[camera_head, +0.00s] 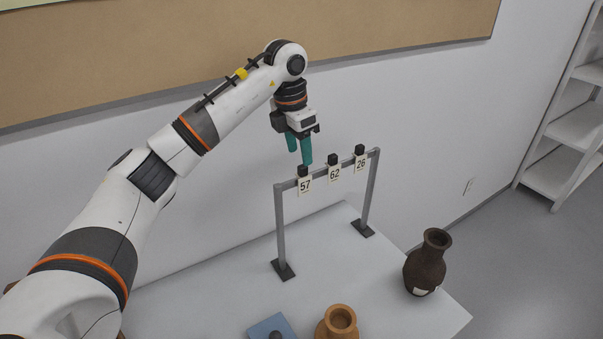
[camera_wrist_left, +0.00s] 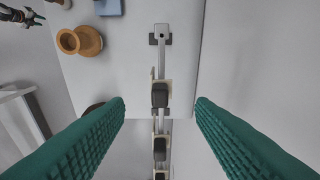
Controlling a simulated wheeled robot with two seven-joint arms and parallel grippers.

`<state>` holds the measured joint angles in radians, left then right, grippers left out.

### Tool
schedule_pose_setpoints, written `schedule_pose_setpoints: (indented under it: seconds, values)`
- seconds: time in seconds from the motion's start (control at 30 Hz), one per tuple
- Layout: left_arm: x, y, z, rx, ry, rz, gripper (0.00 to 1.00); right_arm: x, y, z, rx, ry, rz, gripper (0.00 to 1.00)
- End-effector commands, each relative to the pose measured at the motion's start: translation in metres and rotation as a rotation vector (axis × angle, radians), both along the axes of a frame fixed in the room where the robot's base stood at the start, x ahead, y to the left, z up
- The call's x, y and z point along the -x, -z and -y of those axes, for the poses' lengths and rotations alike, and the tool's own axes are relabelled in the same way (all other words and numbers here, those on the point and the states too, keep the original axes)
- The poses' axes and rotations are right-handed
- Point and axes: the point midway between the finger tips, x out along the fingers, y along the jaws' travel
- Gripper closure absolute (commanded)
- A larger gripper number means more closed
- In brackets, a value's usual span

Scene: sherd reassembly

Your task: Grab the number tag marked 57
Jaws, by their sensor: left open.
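The tag marked 57 (camera_head: 305,185) hangs under a black block (camera_head: 303,171) at the left end of a grey rack's top bar. Tags 62 (camera_head: 334,174) and 28 (camera_head: 361,163) hang further right. My left gripper (camera_head: 299,157) has teal fingers pointing down, open and empty, just above and behind the 57 tag in the head view. In the left wrist view the fingers (camera_wrist_left: 160,106) stand wide on either side of the bar, with the 57 block (camera_wrist_left: 160,95) between them; the numbers are not readable there. A dark, claw-like part at that view's upper left may be my right gripper; its state is unclear.
The grey rack (camera_head: 281,230) stands on a white table (camera_head: 215,285). A dark brown vase (camera_head: 427,262) stands right of it; an orange vase (camera_head: 338,324) and a blue pad (camera_head: 262,328) are at the front. A wall with a corkboard (camera_head: 180,50) rises behind.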

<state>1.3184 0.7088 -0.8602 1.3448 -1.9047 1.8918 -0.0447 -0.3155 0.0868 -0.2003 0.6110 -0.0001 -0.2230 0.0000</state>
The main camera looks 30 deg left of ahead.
Motion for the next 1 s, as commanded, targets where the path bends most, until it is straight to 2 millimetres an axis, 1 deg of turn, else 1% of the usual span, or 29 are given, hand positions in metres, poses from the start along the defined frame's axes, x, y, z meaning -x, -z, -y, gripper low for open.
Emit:
schedule_pose_setpoints:
  seconds: [0.03,0.17,0.3,0.4,0.53,0.8,0.87,1.0]
  values:
    - [0.000,0.005,0.000,0.000,0.000,-0.001,0.50,-0.003,-0.002,0.000,0.000,0.000,0.005,0.64]
    - [-0.001,0.012,0.001,-0.001,0.000,-0.001,0.50,-0.016,-0.005,-0.001,-0.002,0.001,0.024,0.64]
    - [-0.002,0.029,0.002,0.000,-0.001,-0.005,0.50,-0.027,-0.016,-0.004,-0.006,0.001,0.043,0.64]
    - [-0.004,0.045,0.003,0.001,-0.001,-0.004,0.50,-0.027,-0.021,-0.006,-0.009,0.002,0.042,0.64]
    - [-0.006,0.059,0.004,0.001,0.000,-0.002,0.50,-0.023,-0.023,-0.010,-0.015,0.004,0.037,0.64]
    - [-0.007,0.062,0.004,0.001,0.000,0.001,0.50,-0.016,-0.022,-0.011,-0.015,0.005,0.025,0.64]
    - [-0.007,0.062,0.004,0.001,0.000,0.001,0.60,-0.016,-0.022,-0.011,-0.015,0.005,0.024,0.64]
    - [-0.007,0.062,0.004,0.001,-0.001,0.000,0.83,-0.015,-0.022,-0.009,-0.012,0.004,0.024,0.64]
